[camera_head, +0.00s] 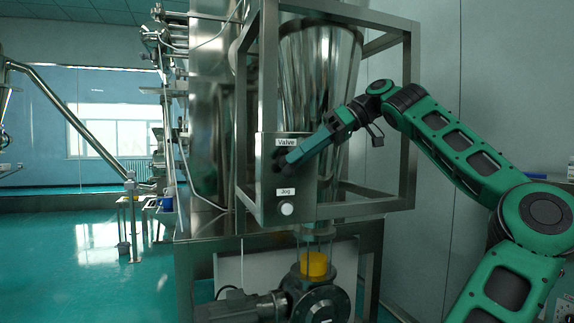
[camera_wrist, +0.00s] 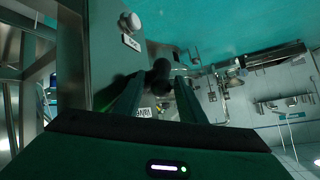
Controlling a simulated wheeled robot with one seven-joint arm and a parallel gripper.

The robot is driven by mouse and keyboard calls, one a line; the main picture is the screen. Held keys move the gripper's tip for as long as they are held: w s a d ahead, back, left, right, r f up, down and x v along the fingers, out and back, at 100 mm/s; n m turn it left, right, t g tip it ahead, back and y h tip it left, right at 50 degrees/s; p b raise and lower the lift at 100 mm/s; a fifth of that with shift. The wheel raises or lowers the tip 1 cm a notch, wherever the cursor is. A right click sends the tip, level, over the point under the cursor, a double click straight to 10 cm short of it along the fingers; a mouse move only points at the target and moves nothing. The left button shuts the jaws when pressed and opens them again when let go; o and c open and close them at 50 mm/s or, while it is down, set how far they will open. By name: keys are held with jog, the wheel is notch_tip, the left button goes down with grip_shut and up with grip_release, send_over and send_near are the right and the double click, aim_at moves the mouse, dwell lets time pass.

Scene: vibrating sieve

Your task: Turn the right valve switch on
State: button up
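The valve switch (camera_wrist: 160,73) is a black knob on the steel control panel. In the wrist view it sits between the tips of my two green fingers. My gripper (camera_wrist: 160,80) looks open, with a narrow gap on each side of the knob; I cannot tell whether a finger touches it. In the head view my gripper (camera_head: 284,161) reaches the panel just below the "Valve" label (camera_head: 287,142) and hides most of the knob. The "Valve" label also shows upside down between my fingers in the wrist view (camera_wrist: 143,112).
A white round button (camera_head: 287,208) under the "Jog" label (camera_head: 286,191) sits lower on the same panel (camera_head: 265,205). A steel frame (camera_head: 409,120) surrounds the metal hopper (camera_head: 310,75) behind the panel. A yellow cap (camera_head: 314,265) and motor are below.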

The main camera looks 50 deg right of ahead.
jog(key=v, duration=0.8)
jog(key=shift+d, duration=0.2)
jog(key=shift+r, duration=0.1)
